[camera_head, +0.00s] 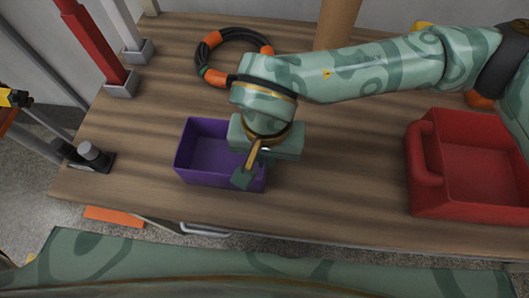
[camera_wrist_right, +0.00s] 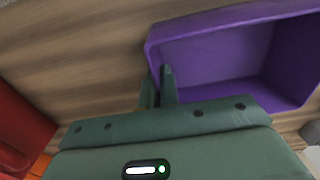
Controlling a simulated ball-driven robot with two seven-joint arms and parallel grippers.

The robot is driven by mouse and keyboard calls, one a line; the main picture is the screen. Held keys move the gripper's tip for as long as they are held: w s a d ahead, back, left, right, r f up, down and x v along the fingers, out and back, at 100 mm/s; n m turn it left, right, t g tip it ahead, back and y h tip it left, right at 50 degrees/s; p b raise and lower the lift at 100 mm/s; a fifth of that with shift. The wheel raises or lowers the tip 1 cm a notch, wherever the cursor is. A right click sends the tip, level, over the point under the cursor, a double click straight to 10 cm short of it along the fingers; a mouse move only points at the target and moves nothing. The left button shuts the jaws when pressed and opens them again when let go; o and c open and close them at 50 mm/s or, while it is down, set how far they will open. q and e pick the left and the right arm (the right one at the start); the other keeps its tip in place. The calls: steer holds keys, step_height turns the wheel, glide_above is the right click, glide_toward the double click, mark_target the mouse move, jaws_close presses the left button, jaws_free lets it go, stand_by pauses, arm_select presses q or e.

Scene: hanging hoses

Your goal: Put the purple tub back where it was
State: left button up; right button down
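The purple tub (camera_head: 195,160) stands upright on the wooden table, left of the middle in the head view. It is open-topped and looks empty. My right gripper (camera_head: 246,172) is over its right-hand wall, pointing down. In the right wrist view the tub (camera_wrist_right: 220,60) fills the upper right, and the fingers (camera_wrist_right: 157,88) are close together, one on each side of its wall, gripping it. The tub's right side is partly hidden by my gripper in the head view. My left gripper is not in view.
A red tub (camera_head: 470,208) with a handle stands at the right. A coiled black hose (camera_head: 207,50) with orange parts lies behind the purple tub. A small black and grey fitting (camera_head: 93,155) sits at the left edge. The table between the two tubs is clear.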

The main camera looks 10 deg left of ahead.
steer(key=shift+w+f, duration=0.15)
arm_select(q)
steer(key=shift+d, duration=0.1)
arm_select(e)
steer(key=c, duration=1.6)
jaws_free()
steer(key=shift+c, duration=0.2)
